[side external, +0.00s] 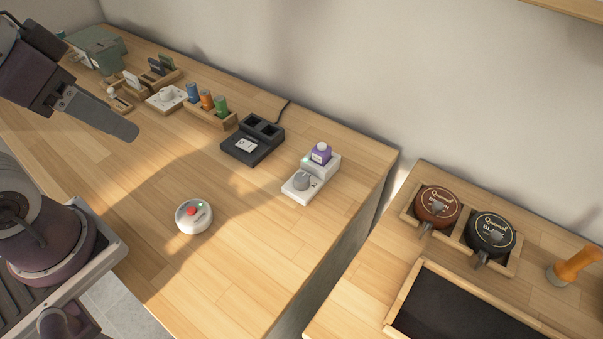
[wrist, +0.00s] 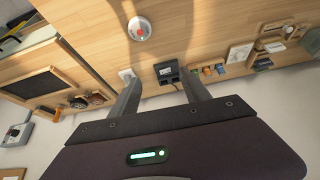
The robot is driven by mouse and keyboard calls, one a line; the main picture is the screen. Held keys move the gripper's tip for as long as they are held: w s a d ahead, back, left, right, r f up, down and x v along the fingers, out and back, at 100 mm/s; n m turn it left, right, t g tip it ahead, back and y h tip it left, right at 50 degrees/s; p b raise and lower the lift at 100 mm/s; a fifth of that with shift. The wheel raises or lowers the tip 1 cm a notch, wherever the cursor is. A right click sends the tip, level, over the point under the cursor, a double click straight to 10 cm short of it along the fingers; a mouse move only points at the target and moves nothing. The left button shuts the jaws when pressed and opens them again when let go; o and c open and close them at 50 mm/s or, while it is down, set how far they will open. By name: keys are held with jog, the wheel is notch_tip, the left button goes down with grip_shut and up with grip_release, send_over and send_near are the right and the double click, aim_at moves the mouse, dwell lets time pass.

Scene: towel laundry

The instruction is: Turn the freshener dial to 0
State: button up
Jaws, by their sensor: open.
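The freshener (side external: 292,194) is a white unit with a grey round dial (side external: 302,180) on its front part and a purple bottle (side external: 321,153) at the back. It stands near the right end of the wooden counter. The dial's setting is too small to read. In the wrist view the freshener (wrist: 126,73) shows small beside my left-hand finger, partly hidden. My gripper (side external: 124,128) is at the upper left of the side view, above the counter and well apart from the freshener. In the wrist view my gripper (wrist: 160,76) has its fingers apart with nothing between them.
A round white device with a red button (side external: 193,216) sits mid-counter. A black two-slot charger (side external: 252,140) and a wooden rack of coloured cylinders (side external: 209,107) stand left of the freshener. A gap separates a second counter with round tins (side external: 437,207). The counter's front middle is clear.

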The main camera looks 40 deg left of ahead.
jog(key=w+m, duration=0.1)
jog(key=w, duration=0.1)
jog(key=w+d+m+g, duration=0.1)
jog(key=w, duration=0.1)
jog(key=w+d+m, duration=0.1)
jog(key=w+m, duration=0.1)
jog(key=shift+w+r+g, duration=0.2)
jog(key=shift+r+g, duration=0.1)
jog(key=shift+r, duration=0.05)
jog(key=c, duration=0.3)
jog(key=m+g, duration=0.4)
jog(key=m, duration=0.8)
send_over(302, 177)
notch_tip(302, 177, down, 13)
jog(key=shift+s+f, duration=0.1)
notch_tip(302, 177, down, 7)
jog(key=shift+r, duration=0.15)
jog(key=shift+f, duration=0.25)
grip_shut()
